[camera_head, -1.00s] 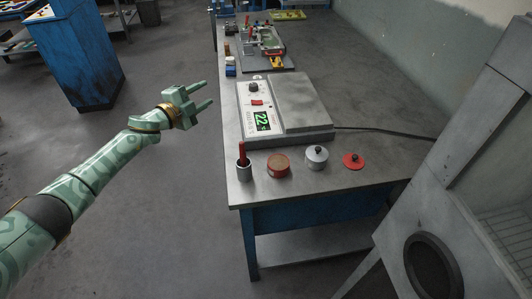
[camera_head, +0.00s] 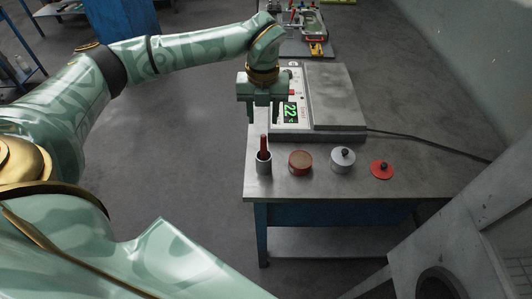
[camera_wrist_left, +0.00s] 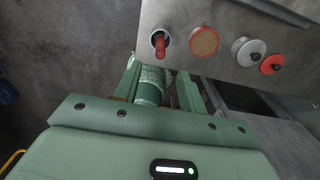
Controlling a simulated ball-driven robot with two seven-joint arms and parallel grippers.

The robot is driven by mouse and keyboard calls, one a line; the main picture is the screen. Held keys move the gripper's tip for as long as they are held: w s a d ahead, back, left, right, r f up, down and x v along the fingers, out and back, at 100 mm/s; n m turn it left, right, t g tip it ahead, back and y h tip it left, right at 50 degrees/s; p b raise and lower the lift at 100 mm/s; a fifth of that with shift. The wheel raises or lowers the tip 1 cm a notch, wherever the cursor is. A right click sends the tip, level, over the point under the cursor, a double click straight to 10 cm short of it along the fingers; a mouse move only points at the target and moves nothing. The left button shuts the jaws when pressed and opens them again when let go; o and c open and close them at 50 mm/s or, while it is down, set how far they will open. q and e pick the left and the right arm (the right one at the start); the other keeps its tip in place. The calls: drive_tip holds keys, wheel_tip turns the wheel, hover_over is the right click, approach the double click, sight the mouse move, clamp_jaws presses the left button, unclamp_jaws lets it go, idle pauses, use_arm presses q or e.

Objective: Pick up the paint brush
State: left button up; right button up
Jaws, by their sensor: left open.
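The paint brush (camera_head: 263,145) stands upright in a small grey cup (camera_head: 264,167) near the front left corner of the metal table. Only its red handle shows; its lower end is hidden in the cup. In the left wrist view the red handle (camera_wrist_left: 161,46) shows beyond the fingers, at the table's edge. My left gripper (camera_head: 263,113) is open and empty, with its fingers pointing down. In the head view it appears just above the brush handle and apart from it. My right gripper is not in view.
On the table (camera_head: 324,185), a red-brown round tin (camera_head: 300,162), a grey lidded pot (camera_head: 343,160) and a red disc with a black knob (camera_head: 382,170) stand right of the cup. A hotplate with a green display (camera_head: 335,95) sits behind, its cable running right.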

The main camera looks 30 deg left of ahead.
sight(264, 136)
use_arm(q)
wheel_tip(264, 136, down, 10)
drive_tip(key=shift+f+b, duration=0.25)
drive_tip(key=shift+b, duration=0.2)
clamp_jaws()
